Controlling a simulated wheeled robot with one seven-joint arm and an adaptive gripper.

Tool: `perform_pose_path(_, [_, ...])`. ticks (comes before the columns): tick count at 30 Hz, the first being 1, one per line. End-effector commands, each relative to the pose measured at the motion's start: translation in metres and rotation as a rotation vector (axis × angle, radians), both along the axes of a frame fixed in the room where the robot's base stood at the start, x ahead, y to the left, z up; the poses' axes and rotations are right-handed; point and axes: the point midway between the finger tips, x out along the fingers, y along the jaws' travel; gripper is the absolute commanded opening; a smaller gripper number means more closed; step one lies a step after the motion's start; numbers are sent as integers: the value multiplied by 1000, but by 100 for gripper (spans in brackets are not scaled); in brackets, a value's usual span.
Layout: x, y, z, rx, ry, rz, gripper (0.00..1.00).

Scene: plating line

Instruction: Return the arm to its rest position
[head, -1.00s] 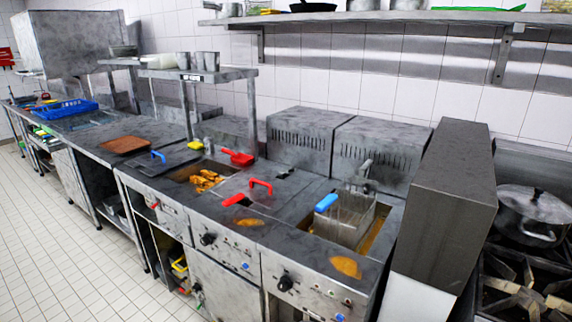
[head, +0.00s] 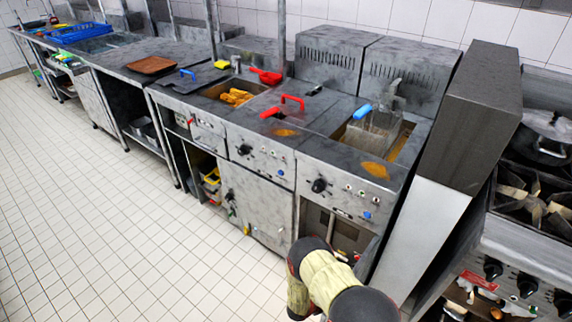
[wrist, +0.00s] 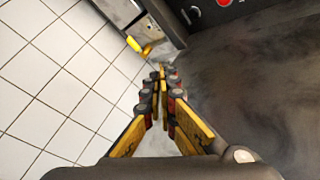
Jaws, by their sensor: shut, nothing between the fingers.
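My gripper (wrist: 162,78) shows in the wrist view with its yellow and black fingers together, shut and empty. Its tips point toward a pale tiled floor on the left and a dark grey surface on the right. In the head view my arm (head: 325,278) rises from the bottom edge, in front of the fryer cabinet. The gripper itself cannot be made out in the head view.
A fryer line (head: 265,150) runs along the wall, with a blue-handled basket (head: 372,133) in the right well. A tall grey panel (head: 470,115) separates it from the stove (head: 540,195). The tiled floor (head: 110,220) at left is clear.

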Motion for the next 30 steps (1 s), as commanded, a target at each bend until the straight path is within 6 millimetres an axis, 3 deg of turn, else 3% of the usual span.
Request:
perform_pose_path(11, [-11,17,-18,-38,186,200,0])
perform_pose_path(14, [-23,27,-29,-38,277,304,0])
perform_pose_path(22, [-82,63,-53,-18,587,708,0])
perform_pose_path(26, [-98,96,-32,6,723,1008,0])
perform_pose_path(30, [-104,133,30,20,820,1399,0])
